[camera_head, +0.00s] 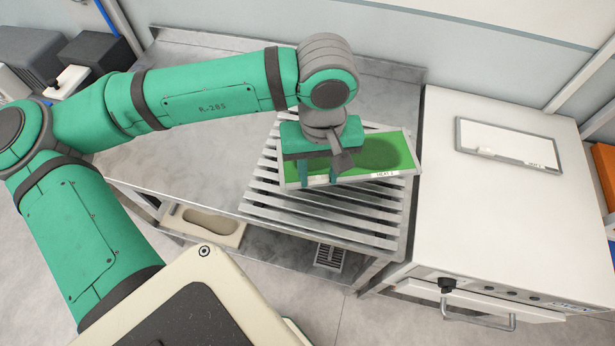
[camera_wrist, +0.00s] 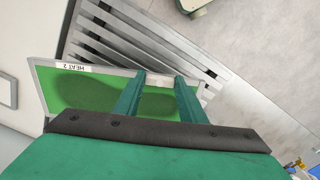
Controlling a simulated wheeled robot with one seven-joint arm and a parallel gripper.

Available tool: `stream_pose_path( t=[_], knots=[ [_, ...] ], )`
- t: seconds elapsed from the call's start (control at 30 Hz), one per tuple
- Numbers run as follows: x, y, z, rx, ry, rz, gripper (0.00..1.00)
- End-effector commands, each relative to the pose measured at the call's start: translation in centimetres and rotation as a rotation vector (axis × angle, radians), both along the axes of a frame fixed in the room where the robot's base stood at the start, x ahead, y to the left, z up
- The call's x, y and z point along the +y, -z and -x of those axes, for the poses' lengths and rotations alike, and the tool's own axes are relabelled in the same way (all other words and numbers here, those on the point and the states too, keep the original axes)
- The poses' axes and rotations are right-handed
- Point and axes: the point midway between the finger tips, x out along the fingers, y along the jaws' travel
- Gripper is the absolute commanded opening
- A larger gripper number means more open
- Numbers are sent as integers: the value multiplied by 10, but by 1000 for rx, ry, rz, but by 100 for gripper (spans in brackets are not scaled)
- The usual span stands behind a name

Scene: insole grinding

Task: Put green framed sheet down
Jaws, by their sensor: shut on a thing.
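The green framed sheet (camera_head: 399,147) has a light metal frame, a darker green insole-shaped patch and a "HEAT 2" label that reads clearly in the wrist view (camera_wrist: 45,80). My gripper (camera_head: 318,184) is shut on the sheet's frame at its near left part. In the wrist view my two fingers (camera_wrist: 160,95) reach over the frame edge. The sheet is over the slatted metal rack (camera_head: 330,212), at its far right part. I cannot tell whether it touches the slats. My gripper hides part of the sheet.
The rack is part of a grey metal bench (camera_head: 190,150). A white machine (camera_head: 480,200) with a front handle stands close on the right, with a white framed sheet (camera_head: 505,143) on top. A beige tray (camera_head: 203,223) lies on the lower shelf. Bare bench top is left of the rack.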

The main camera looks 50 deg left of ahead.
Motion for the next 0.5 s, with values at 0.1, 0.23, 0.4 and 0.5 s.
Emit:
stream_pose_path(
  t=[0.1, 0.23, 0.4, 0.5],
  knots=[
    [16, 21, -1, 3, -1, 2, 12],
    [27, 36, -2, 1, 2, 2, 12],
    [34, 45, -3, 0, 4, 1, 12],
    [42, 54, -3, 2, 4, 2, 12]
  ],
)
